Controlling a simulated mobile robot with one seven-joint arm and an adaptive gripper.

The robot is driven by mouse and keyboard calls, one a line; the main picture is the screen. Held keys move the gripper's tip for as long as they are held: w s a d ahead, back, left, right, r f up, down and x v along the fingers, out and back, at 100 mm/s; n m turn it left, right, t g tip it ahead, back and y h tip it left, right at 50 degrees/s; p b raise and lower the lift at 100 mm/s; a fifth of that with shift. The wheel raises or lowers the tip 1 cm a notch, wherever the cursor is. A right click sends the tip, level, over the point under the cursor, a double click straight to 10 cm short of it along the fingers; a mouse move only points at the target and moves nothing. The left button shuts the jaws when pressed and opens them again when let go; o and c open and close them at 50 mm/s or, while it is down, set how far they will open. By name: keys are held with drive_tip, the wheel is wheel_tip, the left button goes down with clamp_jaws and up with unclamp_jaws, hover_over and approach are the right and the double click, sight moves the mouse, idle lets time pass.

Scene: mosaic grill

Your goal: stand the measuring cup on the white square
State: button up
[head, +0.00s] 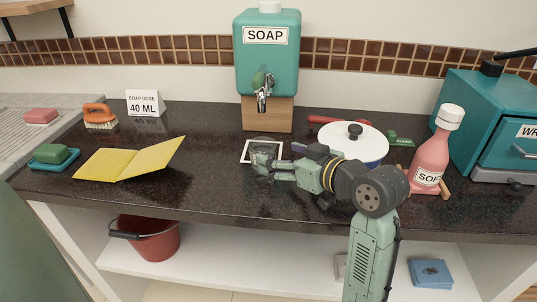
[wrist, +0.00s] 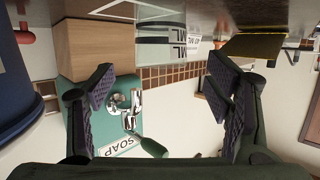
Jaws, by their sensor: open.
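The measuring cup (head: 264,141) is small and clear. In the head view it stands at the white square (head: 246,152), a white outline on the dark counter below the soap tap, and my gripper (head: 270,163) partly covers both. In the upside-down wrist view the clear cup (wrist: 152,32) appears upright at the top, beyond the fingertips and between their lines. My gripper (wrist: 160,92) is open, its two pads wide apart with nothing between them. I cannot tell whether the cup's whole base lies inside the outline.
The teal soap dispenser (head: 267,65) on its wooden block (head: 267,115) stands right behind.

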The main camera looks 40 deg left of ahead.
drive_tip(key=v, duration=0.4)
drive_tip(key=shift+s+d, duration=0.15)
drive_tip(key=shift+d, duration=0.05)
drive_tip(key=shift+a+r, duration=0.1)
